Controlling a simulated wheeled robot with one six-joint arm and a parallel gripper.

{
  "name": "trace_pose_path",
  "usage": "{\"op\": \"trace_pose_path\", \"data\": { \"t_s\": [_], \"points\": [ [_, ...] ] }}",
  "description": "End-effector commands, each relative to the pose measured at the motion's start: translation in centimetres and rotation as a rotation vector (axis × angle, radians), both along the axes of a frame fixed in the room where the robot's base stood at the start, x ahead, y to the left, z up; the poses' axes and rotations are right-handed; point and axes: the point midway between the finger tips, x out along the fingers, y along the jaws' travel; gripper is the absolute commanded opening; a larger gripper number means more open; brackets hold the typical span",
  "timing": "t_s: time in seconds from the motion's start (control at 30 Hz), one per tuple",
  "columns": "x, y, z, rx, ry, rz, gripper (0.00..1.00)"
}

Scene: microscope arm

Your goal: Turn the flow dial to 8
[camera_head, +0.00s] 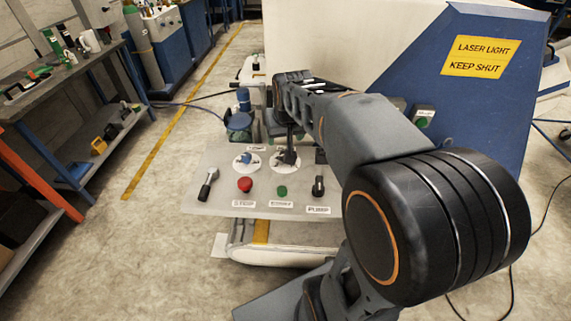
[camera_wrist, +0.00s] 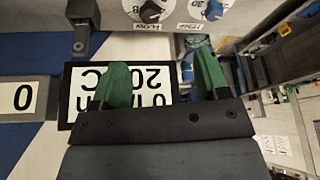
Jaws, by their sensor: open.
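The flow dial (camera_wrist: 150,12) is cut by the top edge of the wrist view, with its round white scale, dark knob and upside-down label. Its setting cannot be read. The temp dial (camera_wrist: 213,10) with a blue knob is to its right. In the head view the flow dial is the right one on the pale panel (camera_head: 225,207), partly hidden by my arm. My gripper (camera_wrist: 160,58) is open, its green fingers apart with nothing between them. It is over the panel area, short of the dial in the wrist view. A display (camera_wrist: 130,95) behind the fingers reads 0 L/h and 20 °C.
The panel also has a red stop button (camera_head: 244,185), a green button (camera_head: 282,191), a pump switch (camera_head: 318,187) and a black lever (camera_head: 208,184). A blue and white housing (camera_head: 465,110) with a yellow laser sign stands behind.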

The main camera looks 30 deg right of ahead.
Motion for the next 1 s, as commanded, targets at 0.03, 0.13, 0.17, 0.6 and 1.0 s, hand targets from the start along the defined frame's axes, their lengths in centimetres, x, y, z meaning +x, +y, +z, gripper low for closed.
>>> {"op": "trace_pose_path", "data": {
  "t_s": [0.03, 0.13, 0.17, 0.6, 1.0],
  "points": [
    [1.0, -1.0, -1.6, 0.000, 0.004, -0.020, 0.69],
    [2.3, -2.1, -2.6, 0.000, 0.005, -0.042, 0.69],
    [2.6, -2.3, -2.9, 0.001, 0.007, -0.045, 0.69],
    [5.7, -3.2, -9.6, 0.001, 0.009, -0.047, 0.69],
    [7.7, -3.6, -14.6, 0.000, 0.007, -0.045, 0.69]
  ]
}}
